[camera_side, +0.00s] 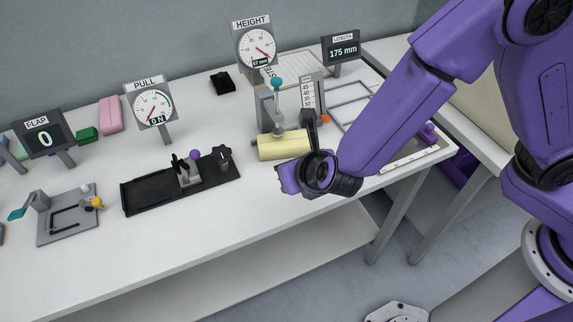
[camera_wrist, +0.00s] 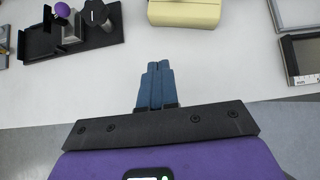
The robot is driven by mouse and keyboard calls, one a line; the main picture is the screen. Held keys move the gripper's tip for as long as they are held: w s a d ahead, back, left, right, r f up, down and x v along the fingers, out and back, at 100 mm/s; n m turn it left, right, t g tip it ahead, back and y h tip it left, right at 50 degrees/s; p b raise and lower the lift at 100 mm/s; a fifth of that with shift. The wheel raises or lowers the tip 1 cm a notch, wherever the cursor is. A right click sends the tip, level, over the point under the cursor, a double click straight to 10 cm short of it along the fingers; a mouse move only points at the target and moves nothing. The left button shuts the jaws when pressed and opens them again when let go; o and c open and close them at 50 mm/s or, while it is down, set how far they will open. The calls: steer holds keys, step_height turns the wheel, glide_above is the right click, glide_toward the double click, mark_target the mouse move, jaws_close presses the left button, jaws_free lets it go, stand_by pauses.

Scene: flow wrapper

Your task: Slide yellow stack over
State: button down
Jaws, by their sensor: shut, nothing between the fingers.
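The yellow stack (camera_side: 283,146) is a pale yellow block with a rounded edge at the foot of the grey height gauge, near the table's front. It also shows at the top of the wrist view (camera_wrist: 184,12), cut off by the frame edge. My gripper (camera_wrist: 157,66) has its blue fingers pressed together with nothing between them. The fingertips point towards the yellow stack with a strip of bare white table showing between in the picture. In the side view my purple wrist stands just in front and to the right of the stack, and the fingers are hidden there.
A height gauge (camera_side: 308,95) with a teal knob (camera_side: 276,84) stands over the stack. A black slide fixture (camera_side: 150,192) with a purple knob (camera_side: 195,154) lies to the left. Grey frames and a ruled tray (camera_side: 408,160) lie to the right. The front table edge is close to my gripper.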

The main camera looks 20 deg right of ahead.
steer(key=shift+s+r, duration=0.2)
steer(key=c, duration=1.1)
jaws_free()
steer(key=shift+w+d, duration=0.1)
steer(key=shift+w, duration=0.05)
steer(key=o, duration=0.7)
steer(key=shift+w+d+r+m+h, duration=0.2)
steer(key=shift+w+d+m+h, duration=0.1)
steer(key=shift+w+m, duration=0.2)
steer(key=shift+w+d+r+m+h, duration=0.2)
steer(key=shift+w+d+m, duration=0.1)
steer(key=shift+w+m, duration=0.2)
steer(key=shift+c, duration=0.2)
step_height(320, 180, up, 8)
steer(key=m+g+y, duration=0.1)
steer(key=m+g, duration=0.8)
steer(key=m, duration=1)
glide_above(308, 137)
steer(key=shift+w+f, duration=0.1)
steer(key=shift+f, duration=0.05)
step_height(308, 137, down, 18)
steer(key=shift+r, duration=0.25)
